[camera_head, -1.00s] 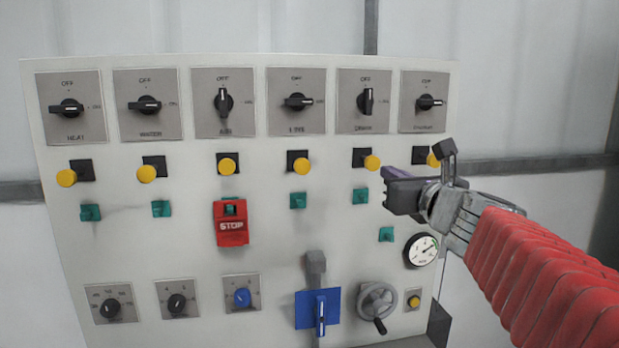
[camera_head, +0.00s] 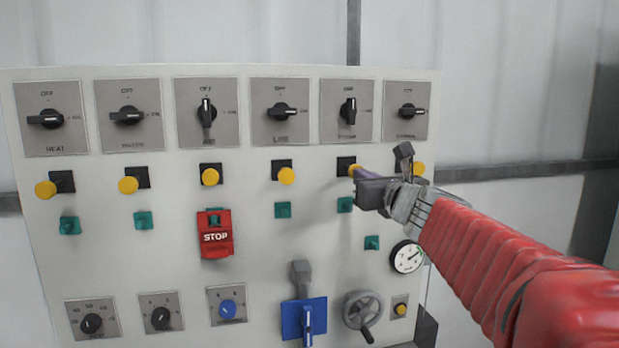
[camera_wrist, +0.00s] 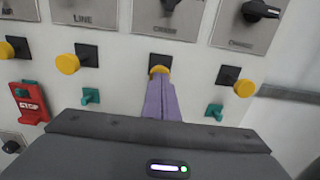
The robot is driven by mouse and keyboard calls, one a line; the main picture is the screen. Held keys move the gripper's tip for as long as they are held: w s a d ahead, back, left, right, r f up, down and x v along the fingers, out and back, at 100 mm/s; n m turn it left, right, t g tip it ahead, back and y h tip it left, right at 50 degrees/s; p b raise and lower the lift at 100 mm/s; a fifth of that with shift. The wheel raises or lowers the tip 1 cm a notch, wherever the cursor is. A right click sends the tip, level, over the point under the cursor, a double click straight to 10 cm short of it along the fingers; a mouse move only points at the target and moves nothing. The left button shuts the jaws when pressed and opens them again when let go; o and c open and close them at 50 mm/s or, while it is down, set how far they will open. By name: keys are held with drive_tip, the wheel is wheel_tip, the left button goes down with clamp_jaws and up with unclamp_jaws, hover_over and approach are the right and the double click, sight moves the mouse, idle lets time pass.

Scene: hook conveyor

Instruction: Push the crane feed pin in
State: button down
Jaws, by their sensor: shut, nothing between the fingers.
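The crane feed pin, a round yellow knob (camera_head: 354,170) on a dark square plate, is fifth from the left in the yellow row. It stands under the crane switch (camera_head: 348,111). In the wrist view the pin (camera_wrist: 159,70) shows just beyond my fingertips. My gripper (camera_head: 359,174) is shut and empty. Its purple fingers (camera_wrist: 160,98) point at the pin and overlap its lower part in the wrist view. I cannot tell whether they touch it or how far it sticks out.
Yellow knobs stand on both sides, the fourth (camera_head: 286,176) to the left and the sixth (camera_head: 419,170) partly behind my gripper. A green button (camera_head: 345,205) lies just below. A red STOP cover (camera_head: 216,234), blue lever (camera_head: 306,318) and handwheel (camera_head: 363,311) are lower on the panel.

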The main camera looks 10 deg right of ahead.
drive_tip(key=w, duration=0.3)
drive_tip(key=shift+w+r, duration=0.1)
drive_tip(key=shift+w, duration=0.05)
idle(0.5)
drive_tip(key=s, duration=1.4)
